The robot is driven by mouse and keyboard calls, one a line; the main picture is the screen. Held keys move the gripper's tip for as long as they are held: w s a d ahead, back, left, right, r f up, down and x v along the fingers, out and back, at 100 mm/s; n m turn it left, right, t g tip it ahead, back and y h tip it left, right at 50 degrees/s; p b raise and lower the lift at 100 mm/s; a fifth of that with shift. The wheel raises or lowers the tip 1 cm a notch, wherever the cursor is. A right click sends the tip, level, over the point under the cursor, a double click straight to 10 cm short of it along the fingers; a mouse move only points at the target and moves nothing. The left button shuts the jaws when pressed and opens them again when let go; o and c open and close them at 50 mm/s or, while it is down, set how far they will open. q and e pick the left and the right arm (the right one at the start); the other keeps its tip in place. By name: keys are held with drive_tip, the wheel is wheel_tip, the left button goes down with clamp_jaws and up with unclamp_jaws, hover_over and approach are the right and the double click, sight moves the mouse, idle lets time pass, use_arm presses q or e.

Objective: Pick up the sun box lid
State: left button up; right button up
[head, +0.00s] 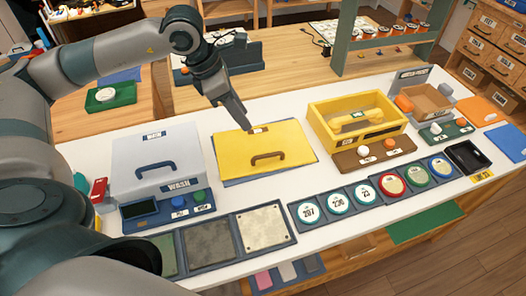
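The sun box lid (233,146) is a flat yellow panel with a brown arched handle (267,156) and a small label near its back edge. It lies flat on a blue mat (310,161) in the middle of the white table. The open yellow sun box (318,128) stands to its right, with a yellow piece inside. My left gripper (243,121) points down at the lid's back edge, behind the handle. Nothing shows held in it. I see its fingers nearly edge-on, so their gap is unclear. My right gripper is not in view.
A white WASH box (160,152) with a blue handle stands left of the lid. A row of tiles and round numbered dials (308,212) lies in front. A brown block with knobs (372,153) sits before the sun box. Behind is a wooden table (290,72).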

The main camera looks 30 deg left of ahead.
sight(259, 156)
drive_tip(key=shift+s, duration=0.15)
